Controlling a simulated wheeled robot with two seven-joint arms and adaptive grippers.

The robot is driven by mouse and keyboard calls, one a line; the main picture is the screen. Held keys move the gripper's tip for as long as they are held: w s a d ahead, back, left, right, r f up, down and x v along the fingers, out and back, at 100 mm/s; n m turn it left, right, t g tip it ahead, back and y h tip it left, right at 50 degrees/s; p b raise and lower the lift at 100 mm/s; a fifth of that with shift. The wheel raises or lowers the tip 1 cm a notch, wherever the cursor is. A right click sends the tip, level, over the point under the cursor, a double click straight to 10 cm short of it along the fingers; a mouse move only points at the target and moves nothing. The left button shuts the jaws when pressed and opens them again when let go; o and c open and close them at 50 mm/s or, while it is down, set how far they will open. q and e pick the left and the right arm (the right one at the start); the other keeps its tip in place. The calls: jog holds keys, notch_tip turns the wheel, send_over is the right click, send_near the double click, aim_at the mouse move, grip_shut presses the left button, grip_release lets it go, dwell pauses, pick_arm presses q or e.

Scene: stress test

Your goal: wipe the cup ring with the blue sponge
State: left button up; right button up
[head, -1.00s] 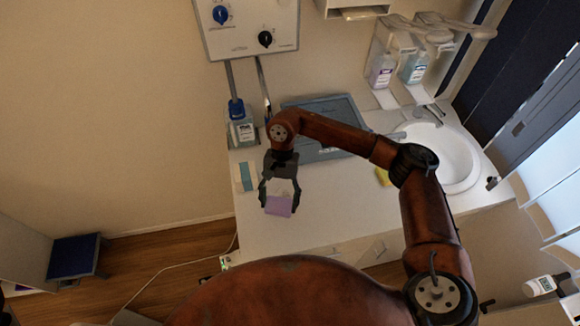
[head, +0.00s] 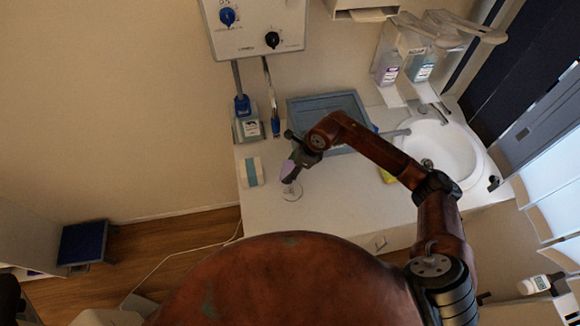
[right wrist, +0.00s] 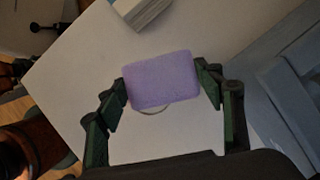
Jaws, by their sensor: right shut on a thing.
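The sponge (head: 287,172) looks lavender rather than plain blue. My right gripper (head: 291,165) is shut on it and holds it tilted close to the counter. In the right wrist view the sponge (right wrist: 162,80) sits between both fingers of the gripper (right wrist: 164,84). The cup ring (head: 292,192) is a faint round mark on the white counter, just in front of the sponge. Part of the ring (right wrist: 154,111) shows in the right wrist view, beside the sponge's edge; the sponge hides the rest. I cannot tell whether the sponge touches the counter. My left gripper is not in view.
A white and blue pack (head: 250,172) lies left of the ring on the white counter (head: 330,206). A blue-grey tray (head: 320,104) is behind. A yellow thing (head: 389,176) and the sink (head: 450,155) are to the right.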

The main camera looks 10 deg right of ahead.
notch_tip(320, 180, down, 5)
jog(key=shift+r+b, duration=0.1)
jog(key=shift+b, duration=0.95)
jog(key=shift+f, duration=0.3)
jog(key=shift+f+b, duration=0.9)
jog(key=shift+f, duration=0.05)
jog(key=shift+s, duration=0.1)
